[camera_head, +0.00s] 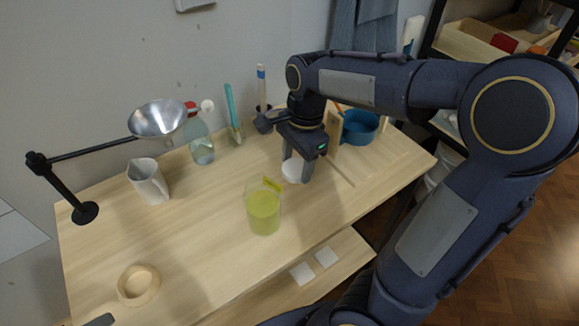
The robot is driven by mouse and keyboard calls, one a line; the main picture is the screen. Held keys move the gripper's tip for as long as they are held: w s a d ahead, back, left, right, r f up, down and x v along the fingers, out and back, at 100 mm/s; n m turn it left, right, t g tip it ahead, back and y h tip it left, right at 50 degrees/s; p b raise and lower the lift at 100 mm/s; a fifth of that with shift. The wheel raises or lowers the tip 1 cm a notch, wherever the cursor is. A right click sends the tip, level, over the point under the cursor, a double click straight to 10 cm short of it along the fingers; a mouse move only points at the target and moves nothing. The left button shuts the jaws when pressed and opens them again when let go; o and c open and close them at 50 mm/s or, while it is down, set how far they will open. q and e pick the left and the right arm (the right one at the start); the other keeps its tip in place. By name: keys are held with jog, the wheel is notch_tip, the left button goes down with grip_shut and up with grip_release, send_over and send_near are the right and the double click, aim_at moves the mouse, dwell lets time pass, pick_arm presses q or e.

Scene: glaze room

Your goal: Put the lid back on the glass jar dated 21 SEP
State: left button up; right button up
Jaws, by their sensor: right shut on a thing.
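The glass jar (263,212) stands upright near the middle of the table, with yellow-green contents. A yellow-green strip shows at its rim, and its top looks uncovered. I cannot read a date on it. My right gripper (294,172) points down just behind and to the right of the jar. It is shut on a white round thing that looks like the lid (293,171), apart from the jar. Whether the lid touches the table is unclear.
A metal funnel on a black stand (158,119), a white pitcher (149,181) and a clear bottle (201,145) stand behind left. A wooden ring (138,285) lies front left. A blue pan (360,127) stands behind right. The table left of the jar is clear.

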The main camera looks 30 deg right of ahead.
jog(key=s+d+r, duration=0.2)
jog(key=s+r, duration=0.5)
jog(key=s, duration=0.4)
jog(key=shift+s+d, duration=0.15)
jog(key=shift+s, duration=0.05)
